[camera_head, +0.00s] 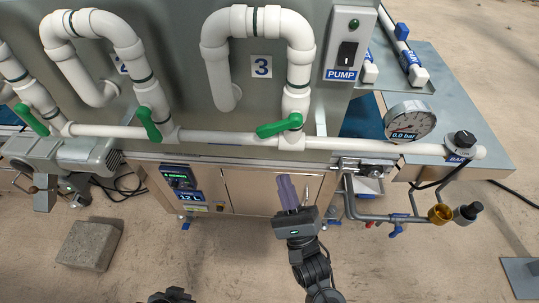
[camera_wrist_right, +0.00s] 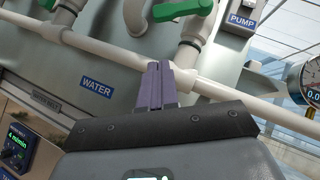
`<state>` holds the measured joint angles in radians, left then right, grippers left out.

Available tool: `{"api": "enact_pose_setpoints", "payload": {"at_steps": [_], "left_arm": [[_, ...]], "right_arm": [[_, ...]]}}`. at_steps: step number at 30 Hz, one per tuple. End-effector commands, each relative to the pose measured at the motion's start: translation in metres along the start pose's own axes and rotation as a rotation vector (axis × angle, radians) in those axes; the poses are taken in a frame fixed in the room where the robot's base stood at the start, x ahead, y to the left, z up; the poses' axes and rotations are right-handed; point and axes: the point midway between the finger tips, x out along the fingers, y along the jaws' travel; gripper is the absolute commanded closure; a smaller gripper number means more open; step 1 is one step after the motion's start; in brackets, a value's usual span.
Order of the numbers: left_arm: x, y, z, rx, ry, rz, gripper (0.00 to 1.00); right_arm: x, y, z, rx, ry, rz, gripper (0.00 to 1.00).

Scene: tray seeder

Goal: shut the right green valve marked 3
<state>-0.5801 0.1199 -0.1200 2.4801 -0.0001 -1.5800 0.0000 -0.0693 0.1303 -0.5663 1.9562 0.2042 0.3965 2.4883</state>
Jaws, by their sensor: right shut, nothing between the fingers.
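The green valve handle marked 3 (camera_head: 279,126) sits at the foot of the right-hand white pipe loop, below the 3 label (camera_head: 261,66). It lies crosswise to its downpipe, tilted slightly, with its free end to the left. It also shows at the top of the right wrist view (camera_wrist_right: 182,9). My right gripper (camera_head: 287,190) is below the handle in the head view, apart from it. Its purple fingers are together and empty, pointing up toward the pipes; they show in the right wrist view (camera_wrist_right: 160,85). My left gripper's fingers are not visible.
A white horizontal pipe (camera_head: 225,138) runs below the loops. The middle green handle (camera_head: 149,123) and left green handle (camera_head: 31,120) lean along their downpipes. A pump switch box (camera_head: 349,43) and gauge (camera_head: 409,121) stand to the right. A concrete block (camera_head: 90,244) lies on the floor.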

Motion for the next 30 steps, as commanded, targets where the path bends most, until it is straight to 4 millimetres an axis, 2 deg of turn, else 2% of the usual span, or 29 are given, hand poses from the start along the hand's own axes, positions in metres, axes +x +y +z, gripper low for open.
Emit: {"api": "enact_pose_setpoints", "payload": {"at_steps": [6, 8, 12, 19, 30], "left_arm": [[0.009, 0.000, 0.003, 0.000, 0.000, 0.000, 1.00], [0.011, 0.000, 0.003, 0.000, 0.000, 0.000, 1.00], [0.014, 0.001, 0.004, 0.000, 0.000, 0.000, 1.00], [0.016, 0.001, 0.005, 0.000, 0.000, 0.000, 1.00], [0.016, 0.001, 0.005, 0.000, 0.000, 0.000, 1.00]], "right_arm": [[0.042, 0.001, 0.000, -0.002, -0.004, -0.002, 1.00], [0.051, 0.000, 0.000, -0.002, -0.004, -0.002, 1.00], [0.064, 0.001, 0.015, 0.000, -0.003, -0.001, 1.00], [0.076, 0.001, 0.026, 0.000, 0.000, 0.001, 1.00], [0.078, 0.000, 0.029, -0.001, 0.000, 0.001, 1.00]]}}
